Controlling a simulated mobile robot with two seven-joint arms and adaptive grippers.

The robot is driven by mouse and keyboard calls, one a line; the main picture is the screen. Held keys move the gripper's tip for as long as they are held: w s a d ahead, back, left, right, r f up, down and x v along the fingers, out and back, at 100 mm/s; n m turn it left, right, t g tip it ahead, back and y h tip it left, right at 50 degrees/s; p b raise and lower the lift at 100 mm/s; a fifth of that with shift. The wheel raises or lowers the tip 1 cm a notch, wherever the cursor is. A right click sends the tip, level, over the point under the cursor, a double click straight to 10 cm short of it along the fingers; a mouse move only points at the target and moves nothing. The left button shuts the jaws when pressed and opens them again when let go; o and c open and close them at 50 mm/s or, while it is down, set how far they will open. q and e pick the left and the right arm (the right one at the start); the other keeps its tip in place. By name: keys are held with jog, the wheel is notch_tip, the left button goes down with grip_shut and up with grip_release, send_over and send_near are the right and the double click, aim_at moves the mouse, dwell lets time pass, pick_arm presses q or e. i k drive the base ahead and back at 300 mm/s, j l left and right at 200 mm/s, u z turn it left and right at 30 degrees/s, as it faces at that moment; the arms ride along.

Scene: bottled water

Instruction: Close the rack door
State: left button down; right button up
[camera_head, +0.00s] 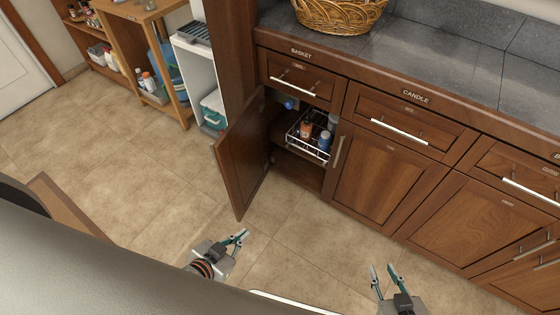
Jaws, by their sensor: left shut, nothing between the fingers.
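The rack door (243,153) is a brown wooden cabinet door. It stands open, swung out to the left of its cabinet opening. My right gripper (383,268) is open and empty, at the bottom right in front of the closed cabinets. The door hides part of the cabinet's left inside.
A drawer labelled BASKET (298,81) is above the opening, and a closed cabinet door (377,182) is to its right. A wicker basket (340,15) sits on the grey counter (430,60). Shelves with bottles stand at the upper left. The tiled floor (130,180) left of the door is clear.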

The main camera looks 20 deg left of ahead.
aim_at(240, 154)
jog(key=j+z, duration=0.35)
jog(key=i+j+z, duration=0.1)
jog(key=j+z, duration=0.25)
jog(key=j, duration=0.2)
jog(key=j+z, duration=0.15)
jog(key=j, duration=0.3)
jog(key=k+j+z, duration=0.2)
jog(key=j, duration=0.3)
jog(key=k+j, duration=0.1)
jog(key=j, duration=1.7)
jog(key=k+j+u, duration=0.35)
jog(key=k+j, duration=0.15)
jog(key=i+l, duration=0.1)
jog(key=l, duration=0.15)
jog(key=i+l, duration=0.15)
jog(key=l+u, duration=0.05)
jog(key=l, duration=0.05)
